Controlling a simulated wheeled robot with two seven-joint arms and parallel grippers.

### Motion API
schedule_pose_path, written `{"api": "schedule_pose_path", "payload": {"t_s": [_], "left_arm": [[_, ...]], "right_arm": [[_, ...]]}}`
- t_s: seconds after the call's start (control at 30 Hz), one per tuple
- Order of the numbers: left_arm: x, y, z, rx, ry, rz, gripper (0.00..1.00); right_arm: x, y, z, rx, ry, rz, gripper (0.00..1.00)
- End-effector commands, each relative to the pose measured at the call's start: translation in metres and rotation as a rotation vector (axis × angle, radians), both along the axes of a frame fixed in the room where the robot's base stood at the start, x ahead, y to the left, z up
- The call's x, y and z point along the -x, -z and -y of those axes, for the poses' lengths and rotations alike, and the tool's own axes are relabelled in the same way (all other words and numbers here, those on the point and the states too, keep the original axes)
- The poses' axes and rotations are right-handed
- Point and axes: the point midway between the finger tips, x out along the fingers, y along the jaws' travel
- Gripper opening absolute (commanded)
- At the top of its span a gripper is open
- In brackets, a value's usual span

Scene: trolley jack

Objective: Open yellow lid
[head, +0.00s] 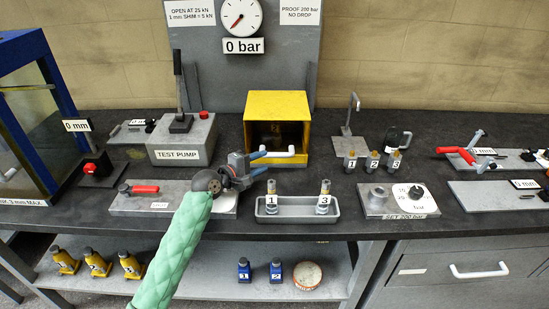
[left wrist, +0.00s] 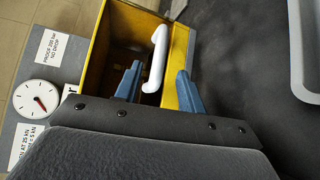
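The yellow box (head: 277,104) stands at the back middle of the bench, with a solid yellow top and a dark interior visible through its front. A white handle (head: 283,155) runs along the lower front edge. The frames do not clearly show whether a clear panel covers the front. My left gripper (head: 259,163) is just left of the handle, with its blue fingers pointing toward it. In the left wrist view, the open left gripper (left wrist: 158,82) has one finger on each side of the white handle (left wrist: 158,50), with visible gaps. My right gripper is out of view.
A grey tray (head: 283,218) with two numbered cartridges lies in front of the box. The test pump (head: 181,143) stands to the left. A hook stand (head: 350,143) and several numbered small parts are to the right. A gauge board (head: 285,60) rises behind.

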Motion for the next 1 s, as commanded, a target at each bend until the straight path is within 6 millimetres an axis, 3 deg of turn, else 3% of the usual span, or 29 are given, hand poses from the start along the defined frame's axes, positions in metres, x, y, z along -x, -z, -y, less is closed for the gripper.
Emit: {"api": "schedule_pose_path", "payload": {"t_s": [0.4,0.83,1.0], "left_arm": [[-0.038,0.006,0.04,0.0,0.001,0.0,0.4],[-0.044,0.009,0.046,0.0,0.001,0.0,0.4],[-0.044,0.009,0.046,0.0,0.001,-0.001,0.08]], "right_arm": [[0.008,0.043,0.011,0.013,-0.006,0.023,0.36],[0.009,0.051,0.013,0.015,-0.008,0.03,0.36],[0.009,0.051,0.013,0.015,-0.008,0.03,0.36]]}}
